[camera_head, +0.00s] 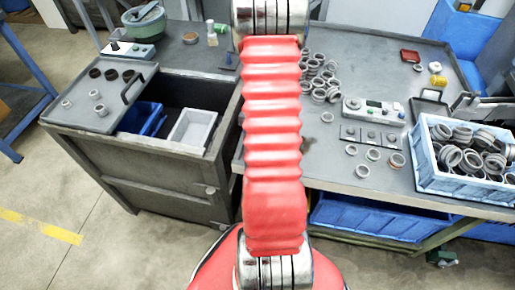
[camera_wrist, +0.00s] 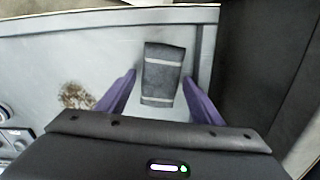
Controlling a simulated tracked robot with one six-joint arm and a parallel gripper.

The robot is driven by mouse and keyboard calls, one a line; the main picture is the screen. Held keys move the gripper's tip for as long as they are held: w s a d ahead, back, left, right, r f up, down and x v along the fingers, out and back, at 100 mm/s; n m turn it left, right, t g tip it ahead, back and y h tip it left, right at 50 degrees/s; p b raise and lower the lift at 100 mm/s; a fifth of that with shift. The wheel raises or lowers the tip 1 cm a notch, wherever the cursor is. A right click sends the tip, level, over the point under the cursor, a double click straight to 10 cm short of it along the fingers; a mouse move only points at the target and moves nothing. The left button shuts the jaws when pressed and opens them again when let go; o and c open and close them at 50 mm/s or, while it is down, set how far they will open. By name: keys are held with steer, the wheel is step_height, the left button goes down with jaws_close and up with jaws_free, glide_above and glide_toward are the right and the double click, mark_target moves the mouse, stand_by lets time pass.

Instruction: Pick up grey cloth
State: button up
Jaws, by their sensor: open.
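The grey cloth (camera_wrist: 163,73) is a dark grey folded strip with two pale stripes, lying on the light grey tabletop (camera_wrist: 90,50) in the wrist view. My gripper (camera_wrist: 159,80) is open, its two purple fingers spread to the left and right of the cloth. The cloth shows in the gap between the fingertips and reaches beyond them. No finger clearly touches it, and I cannot tell the height of the fingers above the table. In the head view I cannot make out the cloth or the gripper; my red arm covers the middle.
A brown stain (camera_wrist: 77,95) lies left of the fingers. The table's raised edge (camera_wrist: 205,50) runs to the right of the cloth, with a dark area beyond. In the head view, a blue crate of rings (camera_head: 425,180) stands on the right table, and a green bowl (camera_head: 144,22) stands at upper left.

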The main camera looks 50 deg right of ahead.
stand_by(0.3)
steer(key=c, duration=0.8)
steer(key=shift+r, duration=0.15)
step_height(320, 180, up, 10)
stand_by(0.4)
stand_by(0.3)
steer(key=o, duration=0.5)
steer(key=c, duration=0.4)
steer(key=shift+s, duration=0.1)
